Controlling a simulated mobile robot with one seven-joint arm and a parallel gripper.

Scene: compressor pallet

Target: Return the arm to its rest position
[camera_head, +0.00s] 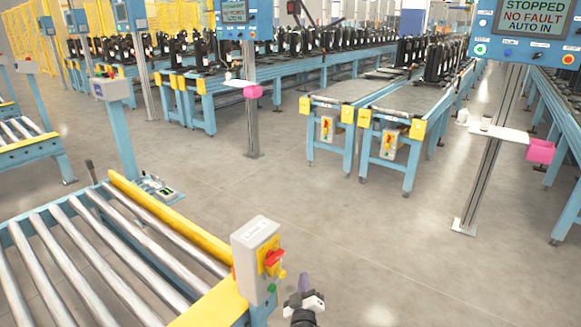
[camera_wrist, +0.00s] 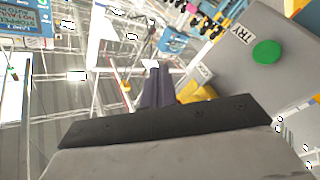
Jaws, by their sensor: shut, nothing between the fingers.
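My gripper (camera_head: 304,284) shows at the bottom of the head view, just right of the grey control box (camera_head: 256,251) on the roller conveyor's corner. It is apart from the box in that view. In the wrist view my gripper's dark fingers (camera_wrist: 158,87) are together with nothing between them. A grey box face with a green button (camera_wrist: 266,52) and a label reading "TRY" fills the upper right of the wrist view, close by. Most of my arm is out of view.
The roller conveyor (camera_head: 187,229) with a yellow rail fills the lower left. A status screen reading "STOPPED NO FAULT" (camera_head: 528,30) stands on a post at right. Belt conveyors (camera_head: 348,96) stand further back. The floor (camera_head: 390,235) right of my gripper is clear.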

